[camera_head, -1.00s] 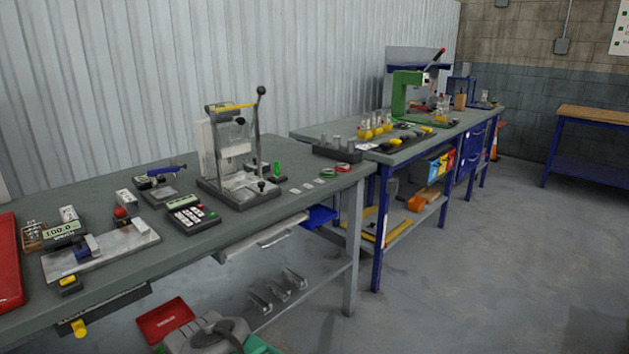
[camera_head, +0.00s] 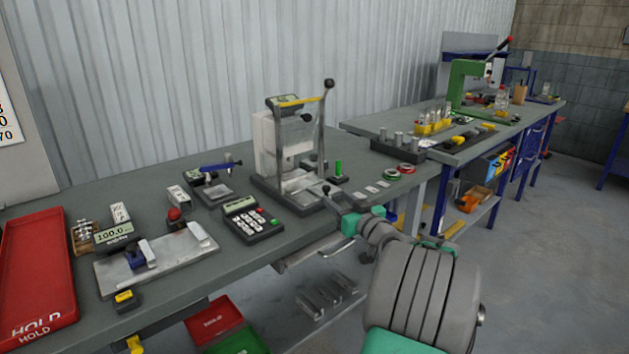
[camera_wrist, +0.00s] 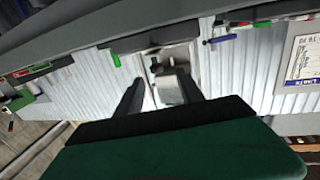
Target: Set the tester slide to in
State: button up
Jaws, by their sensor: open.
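The tester (camera_head: 290,148) is a grey upright frame with a clear guard, a yellow bar and a tall black-knobbed lever, standing on the left bench. Its slide (camera_head: 303,182) is a pale plate low at the front, with a small dark knob (camera_head: 326,189) at its near edge. My gripper (camera_wrist: 160,78) is open and empty in the wrist view, with the tester's slide area (camera_wrist: 170,85) showing between and beyond its two dark fingers. In the head view my arm comes from the lower right and its end is near the tester's front right corner. I cannot tell whether it touches.
A keypad unit (camera_head: 250,220) sits left of the tester. A green upright piece (camera_head: 338,170) and tape rolls (camera_head: 404,170) lie to its right. A scale plate (camera_head: 155,260) and a red HOLD tray (camera_head: 38,270) are further left. A drawer hangs under the bench edge.

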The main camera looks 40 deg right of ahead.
aim_at(328, 188)
jog(key=w, duration=0.2)
jog(key=w+d, duration=0.1)
jog(key=w, duration=0.2)
jog(key=w+d, duration=0.1)
jog(key=w, duration=0.1)
jog(key=shift+w+r+p, duration=0.2)
jog(key=shift+p, duration=0.2)
jog(key=shift+c, duration=0.3)
grip_shut()
dwell(0.7)
